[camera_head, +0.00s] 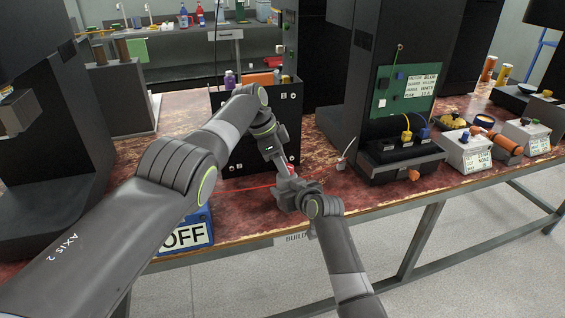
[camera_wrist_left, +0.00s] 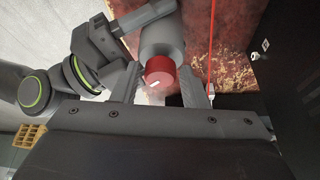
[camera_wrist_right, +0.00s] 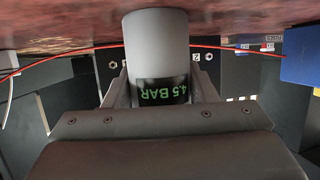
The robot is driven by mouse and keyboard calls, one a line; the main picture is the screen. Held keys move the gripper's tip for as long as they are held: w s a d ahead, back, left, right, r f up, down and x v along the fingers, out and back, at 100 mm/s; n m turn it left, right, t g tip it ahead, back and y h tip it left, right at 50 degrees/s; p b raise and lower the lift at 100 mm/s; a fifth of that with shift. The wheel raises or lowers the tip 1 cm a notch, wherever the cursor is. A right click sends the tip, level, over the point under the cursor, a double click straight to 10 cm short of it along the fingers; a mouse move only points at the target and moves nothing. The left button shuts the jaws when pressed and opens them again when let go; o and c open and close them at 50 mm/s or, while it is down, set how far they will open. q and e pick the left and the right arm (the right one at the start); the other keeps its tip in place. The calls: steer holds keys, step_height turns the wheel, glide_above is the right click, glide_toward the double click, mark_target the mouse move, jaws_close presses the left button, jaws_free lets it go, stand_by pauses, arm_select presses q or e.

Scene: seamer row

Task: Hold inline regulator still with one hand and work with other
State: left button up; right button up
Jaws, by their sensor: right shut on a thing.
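The inline regulator is a grey cylinder (camera_wrist_left: 163,38) with a red knob (camera_wrist_left: 160,72) on its end. In the right wrist view its body (camera_wrist_right: 157,45) carries a dark display reading "4.5 BAR" (camera_wrist_right: 163,92) in green. My right gripper (camera_wrist_right: 162,88) is shut on the regulator body. My left gripper (camera_wrist_left: 160,84) is open, its fingers on either side of the red knob with gaps showing. In the head view, my left gripper (camera_head: 281,170) and right gripper (camera_head: 288,192) meet over the table's front edge and hide most of the regulator.
A red line (camera_head: 245,188) runs across the worktable (camera_head: 240,222). A blue box marked "OFF" (camera_head: 188,236) stands at the front edge. A black panel box (camera_head: 235,150) stands behind the grippers. A black station with a green board (camera_head: 385,110) and grey boxes (camera_head: 468,152) stand at right.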

stand_by(0.3)
arm_select(q)
steer(key=shift+a+r, duration=0.1)
steer(key=shift+r, duration=0.35)
steer(key=v, duration=1.1)
steer(key=s+d+n+t+y, duration=0.2)
steer(key=s+d+n+t, duration=0.15)
steer(key=n, duration=0.65)
steer(key=x, duration=1.2)
steer(key=shift+s+a, duration=0.2)
steer(key=shift+a, duration=0.1)
steer(key=shift+c, duration=0.4)
